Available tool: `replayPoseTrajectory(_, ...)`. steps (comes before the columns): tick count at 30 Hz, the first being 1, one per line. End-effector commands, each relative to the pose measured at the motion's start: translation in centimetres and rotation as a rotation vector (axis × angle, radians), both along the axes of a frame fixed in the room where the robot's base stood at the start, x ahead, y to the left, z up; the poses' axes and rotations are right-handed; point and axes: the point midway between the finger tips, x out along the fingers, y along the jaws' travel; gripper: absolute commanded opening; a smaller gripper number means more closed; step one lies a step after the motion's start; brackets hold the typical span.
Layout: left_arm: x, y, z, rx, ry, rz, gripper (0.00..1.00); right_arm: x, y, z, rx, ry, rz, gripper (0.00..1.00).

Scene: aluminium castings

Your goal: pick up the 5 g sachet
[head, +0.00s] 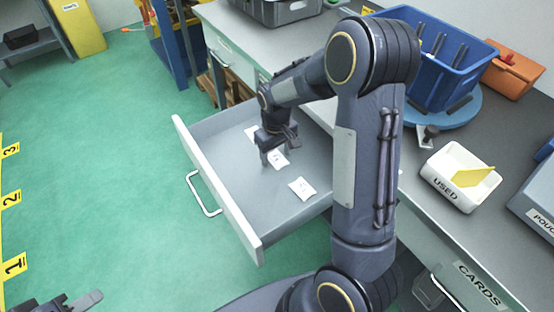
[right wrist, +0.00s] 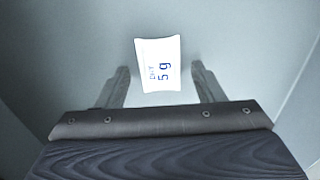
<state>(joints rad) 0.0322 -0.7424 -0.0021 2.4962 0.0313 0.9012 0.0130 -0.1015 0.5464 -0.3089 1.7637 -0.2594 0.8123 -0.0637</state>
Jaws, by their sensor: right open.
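The 5 g sachet (right wrist: 158,65) is a small white packet with blue print, seen in the right wrist view. It lies flat on the grey drawer floor. My right gripper (right wrist: 161,76) is open above it, with one finger to each side in the picture and neither seen gripping it. In the head view my right gripper (head: 278,150) reaches down into the open drawer (head: 258,243), close to a white sachet (head: 279,161) whose print is too small to read. My left gripper (head: 62,303) is partly cut off at the bottom left, away from the drawer.
Two more white sachets lie in the drawer, one further back (head: 251,132) and one nearer (head: 302,188). The drawer's walls surround them. On the worktop stand a white USED tray (head: 447,190) with a yellow card and a blue bin (head: 416,75).

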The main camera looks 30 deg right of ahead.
Motion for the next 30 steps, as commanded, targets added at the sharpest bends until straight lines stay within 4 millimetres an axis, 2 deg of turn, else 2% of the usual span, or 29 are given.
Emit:
replayPoseTrajectory(7,0.0,0.0,-0.02,0.0,0.0,0.0,0.36,-0.02,-0.01,-0.22,0.0,0.0,0.0,0.62)
replayPoseTrajectory(8,0.0,0.0,-0.02,0.0,0.0,0.0,0.36,-0.02,-0.01,-0.21,0.0,0.0,-0.001,0.59)
replayPoseTrajectory(18,0.0,0.0,-0.02,0.0,0.0,0.0,0.36,-0.02,0.0,-0.19,0.001,0.0,0.0,0.15)
replayPoseTrajectory(26,0.0,0.0,0.01,0.0,0.0,0.0,0.36,-0.01,0.0,-0.08,0.001,-0.001,0.0,0.14)
replayPoseTrajectory(30,-0.01,0.0,0.14,0.0,0.0,0.0,0.36,0.03,0.01,0.67,0.001,-0.001,0.0,0.14)
